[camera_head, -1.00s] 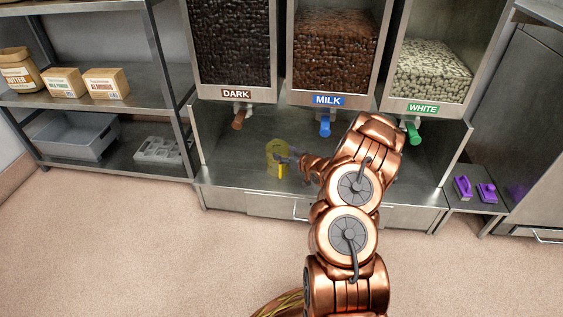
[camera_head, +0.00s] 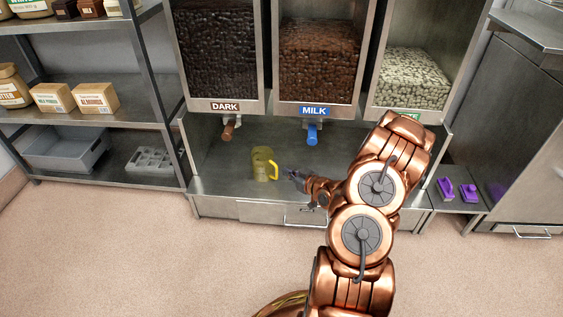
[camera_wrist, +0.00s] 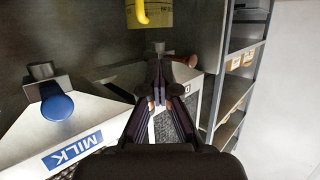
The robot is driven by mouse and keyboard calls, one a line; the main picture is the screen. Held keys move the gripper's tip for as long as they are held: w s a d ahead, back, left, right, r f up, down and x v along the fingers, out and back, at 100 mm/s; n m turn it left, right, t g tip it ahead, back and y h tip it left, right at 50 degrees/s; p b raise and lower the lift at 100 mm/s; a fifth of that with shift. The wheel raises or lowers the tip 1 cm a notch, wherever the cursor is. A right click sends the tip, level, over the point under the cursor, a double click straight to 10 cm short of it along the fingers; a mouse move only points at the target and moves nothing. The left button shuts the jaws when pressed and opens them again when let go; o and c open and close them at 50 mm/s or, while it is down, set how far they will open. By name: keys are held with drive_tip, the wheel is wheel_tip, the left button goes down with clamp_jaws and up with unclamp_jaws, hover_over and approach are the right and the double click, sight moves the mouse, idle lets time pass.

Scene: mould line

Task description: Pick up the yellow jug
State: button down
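The yellow jug (camera_head: 261,164) stands upright on the metal counter below the dispensers in the head view, its handle on the right side. Part of its body (camera_wrist: 159,13) and its curved handle (camera_wrist: 139,12) show at the top edge of the wrist view; the rest is cut off. My gripper (camera_head: 288,173) is just right of the jug, near the handle, with a small gap between them. In the wrist view the dark fingers (camera_wrist: 160,98) lie close together below the jug in the picture, with no jug part between them. Their exact opening is unclear.
The dark tap (camera_head: 228,131) and blue milk tap (camera_head: 312,134) hang above the counter (camera_head: 215,170). Shelves with a grey bin (camera_head: 68,150) stand at left. Two purple items (camera_head: 458,190) lie on a low ledge at right. Counter left of the jug is clear.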

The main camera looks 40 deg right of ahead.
drive_tip(key=shift+s+a+r+p, duration=0.1)
drive_tip(key=shift+s+a+p, duration=0.05)
drive_tip(key=shift+s, duration=0.65)
drive_tip(key=shift+s+a+r+p, duration=0.1)
drive_tip(key=shift+s+p, duration=0.05)
drive_tip(key=shift+s, duration=0.6)
drive_tip(key=shift+s+a+r+p, duration=0.1)
drive_tip(key=shift+s+a+p, duration=0.05)
drive_tip(key=shift+s, duration=0.65)
drive_tip(key=shift+c, duration=1.9)
unclamp_jaws()
